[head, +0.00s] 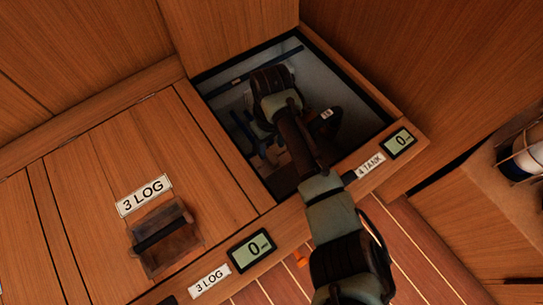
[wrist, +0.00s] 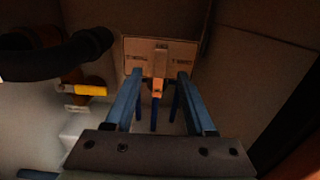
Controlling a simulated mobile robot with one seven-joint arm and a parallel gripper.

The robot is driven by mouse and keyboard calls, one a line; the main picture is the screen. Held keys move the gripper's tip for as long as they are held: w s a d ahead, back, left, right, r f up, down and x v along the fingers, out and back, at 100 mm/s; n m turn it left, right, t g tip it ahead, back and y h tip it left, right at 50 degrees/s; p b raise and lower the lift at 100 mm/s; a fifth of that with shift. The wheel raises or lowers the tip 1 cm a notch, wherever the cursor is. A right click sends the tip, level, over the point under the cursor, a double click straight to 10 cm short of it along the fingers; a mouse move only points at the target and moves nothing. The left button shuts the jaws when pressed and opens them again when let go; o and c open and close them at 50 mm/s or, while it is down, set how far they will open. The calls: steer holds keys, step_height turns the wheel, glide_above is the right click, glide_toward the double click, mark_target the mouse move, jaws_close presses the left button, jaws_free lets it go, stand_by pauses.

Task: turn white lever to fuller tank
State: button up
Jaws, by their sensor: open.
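My gripper (wrist: 160,74) is open, its two blue fingers pointing at a pale panel (wrist: 132,46) with a small dark label on each side, too small to read. A pale upright piece (wrist: 161,60), perhaps the white lever, stands at the panel's middle, between the fingertips in the picture. Below it is an orange-brown part (wrist: 157,88). I cannot tell whether the fingers touch anything. In the head view my arm reaches down into an open locker (head: 352,80) marked 4 TANK; my gripper is dim there and the panel cannot be made out.
A black hose (wrist: 60,58) and a yellow handle (wrist: 90,90) lie left of my fingers. The locker walls are close around my arm. Displays at 4 TANK (head: 399,142) and 3 LOG (head: 252,250) read 0. A closed lid with a handle (head: 163,232) is at left.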

mark_target(271, 157)
steer(key=shift+f+b, duration=1.1)
steer(key=shift+f, duration=1)
jaws_close()
